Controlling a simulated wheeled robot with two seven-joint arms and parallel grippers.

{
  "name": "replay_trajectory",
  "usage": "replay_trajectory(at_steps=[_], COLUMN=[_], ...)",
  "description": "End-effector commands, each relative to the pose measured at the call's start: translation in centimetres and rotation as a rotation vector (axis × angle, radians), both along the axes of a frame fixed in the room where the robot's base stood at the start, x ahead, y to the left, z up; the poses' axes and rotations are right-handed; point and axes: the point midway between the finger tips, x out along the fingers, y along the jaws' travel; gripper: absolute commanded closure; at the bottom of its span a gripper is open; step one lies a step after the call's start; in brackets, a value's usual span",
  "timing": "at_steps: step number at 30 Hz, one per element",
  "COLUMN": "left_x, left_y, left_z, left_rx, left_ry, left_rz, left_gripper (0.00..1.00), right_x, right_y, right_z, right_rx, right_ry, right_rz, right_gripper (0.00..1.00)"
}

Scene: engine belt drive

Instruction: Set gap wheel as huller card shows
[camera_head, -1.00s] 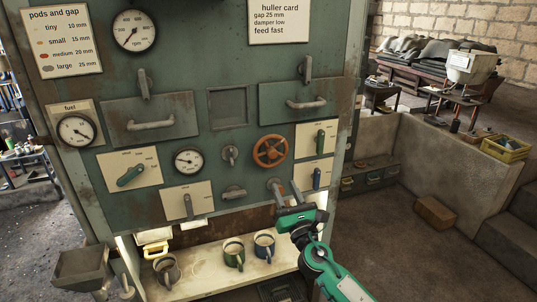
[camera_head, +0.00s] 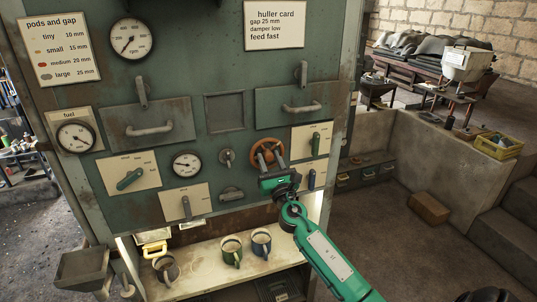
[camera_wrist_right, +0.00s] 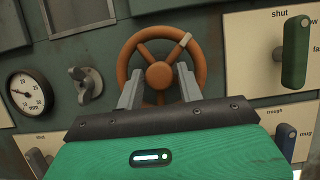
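The orange-brown gap wheel (camera_head: 256,153) is on the green panel, right of a small round dial (camera_head: 187,165). In the right wrist view the wheel (camera_wrist_right: 160,73) shows spokes and a pale mark at the upper right of its rim; the dial (camera_wrist_right: 30,92) is marked in mm, its exact reading unclear. My right gripper (camera_head: 268,158) is at the wheel's lower part. Its two fingers (camera_wrist_right: 159,88) are apart, over the lower rim; contact is unclear. The huller card (camera_head: 276,25) reads gap 25 mm, damper low, feed fast. My left gripper is out of view.
A green lever (camera_head: 315,143) sits right of the wheel, with a blue lever (camera_head: 312,179) below it. A small grey knob (camera_head: 227,156) is left of the wheel. Mugs (camera_head: 261,243) stand on the shelf below. Two drawers with handles are above.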

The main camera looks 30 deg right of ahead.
Motion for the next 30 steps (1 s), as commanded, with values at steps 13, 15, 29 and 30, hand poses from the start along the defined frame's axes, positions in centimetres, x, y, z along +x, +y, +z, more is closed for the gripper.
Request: replay_trajectory(at_steps=[13, 15, 29, 30], left_x=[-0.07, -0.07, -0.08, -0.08], left_y=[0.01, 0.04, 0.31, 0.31], left_z=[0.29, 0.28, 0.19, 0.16], left_rx=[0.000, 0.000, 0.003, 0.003], left_ry=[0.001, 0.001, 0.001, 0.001], left_rz=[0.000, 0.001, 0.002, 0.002], left_gripper=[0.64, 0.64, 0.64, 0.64], right_x=[1.26, 1.25, 1.25, 1.24], right_y=[-0.29, -0.29, -0.25, -0.25], right_z=[0.47, 0.48, 0.45, 0.45], right_rx=[0.000, 0.000, 0.033, 0.046], right_ry=[0.001, 0.001, -0.007, -0.010], right_rz=[0.000, 0.000, 0.000, 0.000], right_gripper=[0.63, 0.67, 0.95, 0.95])
